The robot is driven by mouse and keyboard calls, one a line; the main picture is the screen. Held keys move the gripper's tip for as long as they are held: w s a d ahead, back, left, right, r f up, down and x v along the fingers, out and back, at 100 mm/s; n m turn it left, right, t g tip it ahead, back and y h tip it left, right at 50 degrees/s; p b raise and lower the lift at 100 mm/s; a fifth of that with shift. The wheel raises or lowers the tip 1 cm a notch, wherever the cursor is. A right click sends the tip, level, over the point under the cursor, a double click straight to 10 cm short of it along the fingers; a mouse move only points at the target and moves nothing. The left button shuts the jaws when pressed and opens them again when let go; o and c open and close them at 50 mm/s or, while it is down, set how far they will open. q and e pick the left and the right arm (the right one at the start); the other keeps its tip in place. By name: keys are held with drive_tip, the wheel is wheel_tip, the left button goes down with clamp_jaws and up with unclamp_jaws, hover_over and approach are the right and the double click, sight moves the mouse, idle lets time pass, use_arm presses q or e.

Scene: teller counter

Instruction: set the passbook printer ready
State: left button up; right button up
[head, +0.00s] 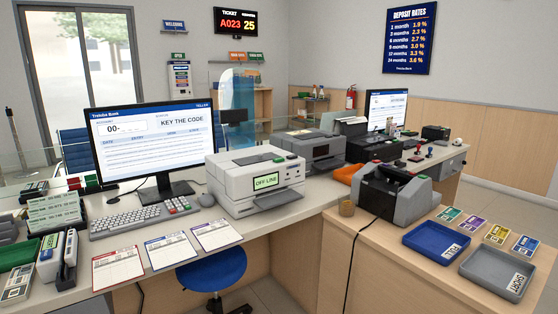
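The white passbook printer (237,205) stands on the teller counter, right of the monitor. Its small green display (268,181) reads "OFF LINE", and a dark slot shows on its front. The monitor (150,143) shows a Tresba Bank teller page with "ACCOUNT 00-" and "KEY THE CODE". A keyboard (125,222) and a small keypad with coloured keys (177,206) lie in front of it. Three printed cards with red, blue and purple headers (117,268) (171,250) (216,235) lie along the front edge. Neither of my grippers shows.
A grey machine (400,196) stands on the right desk near blue (412,236) and grey (476,279) trays. A blue stool (213,274) is below the counter. Label panels (55,212) and upright holders (58,255) crowd the left end. The right desk's front is mostly clear.

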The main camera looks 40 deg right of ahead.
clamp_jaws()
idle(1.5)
